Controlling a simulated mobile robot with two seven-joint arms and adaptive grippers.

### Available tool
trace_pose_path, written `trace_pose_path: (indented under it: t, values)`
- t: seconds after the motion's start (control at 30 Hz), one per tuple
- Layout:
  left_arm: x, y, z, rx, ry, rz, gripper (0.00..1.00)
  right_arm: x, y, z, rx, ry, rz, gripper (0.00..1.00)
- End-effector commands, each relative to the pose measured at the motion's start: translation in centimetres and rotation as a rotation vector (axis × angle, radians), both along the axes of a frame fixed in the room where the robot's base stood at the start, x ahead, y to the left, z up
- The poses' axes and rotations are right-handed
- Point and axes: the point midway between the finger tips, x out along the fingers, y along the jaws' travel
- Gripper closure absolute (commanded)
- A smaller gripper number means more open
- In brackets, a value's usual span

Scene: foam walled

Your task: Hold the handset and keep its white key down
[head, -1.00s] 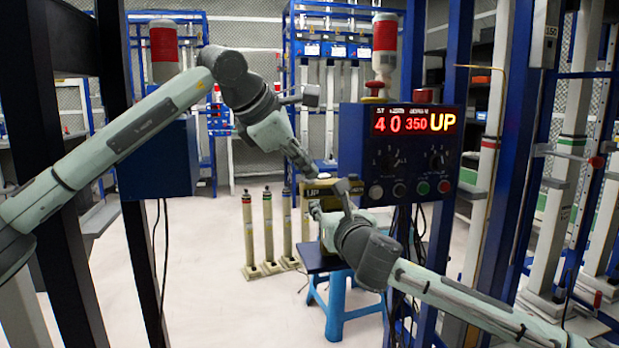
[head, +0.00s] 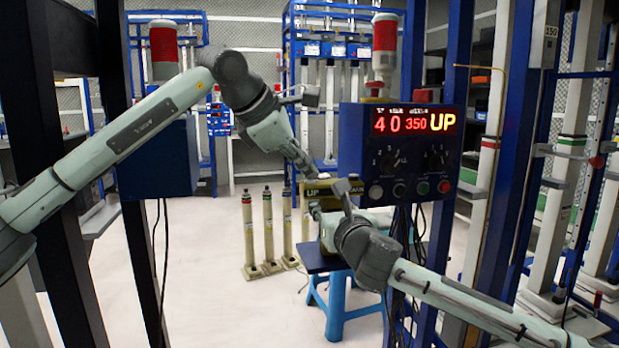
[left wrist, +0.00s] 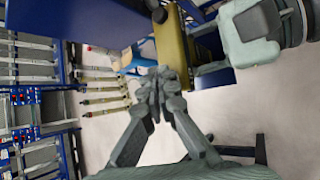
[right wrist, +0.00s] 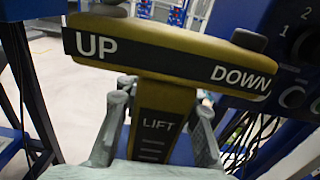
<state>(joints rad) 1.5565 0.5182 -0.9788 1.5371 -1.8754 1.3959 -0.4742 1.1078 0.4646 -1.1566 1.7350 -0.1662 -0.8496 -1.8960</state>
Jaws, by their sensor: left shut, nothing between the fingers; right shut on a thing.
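The handset (right wrist: 150,88) is a yellow T-shaped block. Its dark face strip reads UP at the left and DOWN at the right, with LIFT on the stem. In the head view it shows small (head: 319,189), partly behind my right gripper. My right gripper (right wrist: 158,112) is shut on the stem, one finger on each side, below the crossbar. My left gripper (left wrist: 155,82) is shut and empty, its tips close to the UP end of the handset (left wrist: 172,48). I cannot tell if they touch it. A dark shape sits above UP. I cannot make out the white key.
A blue control box (head: 352,150) with a lit red display reading UP stands just right of the grippers. A blue stool (head: 340,290) is below. Several pale posts (head: 268,232) stand behind on open floor. Dark uprights frame both sides.

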Motion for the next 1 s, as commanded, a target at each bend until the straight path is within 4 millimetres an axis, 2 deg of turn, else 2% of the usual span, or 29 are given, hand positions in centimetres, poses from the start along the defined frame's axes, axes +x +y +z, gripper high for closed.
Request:
trace_pose_path:
  t: [0.67, 1.0]
  values:
    - [0.0, 0.0, -0.2, 0.003, 0.003, 0.0, 1.0, 0.0, 0.0, 0.0, 0.001, -0.001, 0.001, 1.0]
    - [0.0, 0.0, 1.6, 0.001, 0.001, 0.0, 1.0, 0.0, 0.0, 0.0, 0.001, -0.001, 0.001, 1.0]
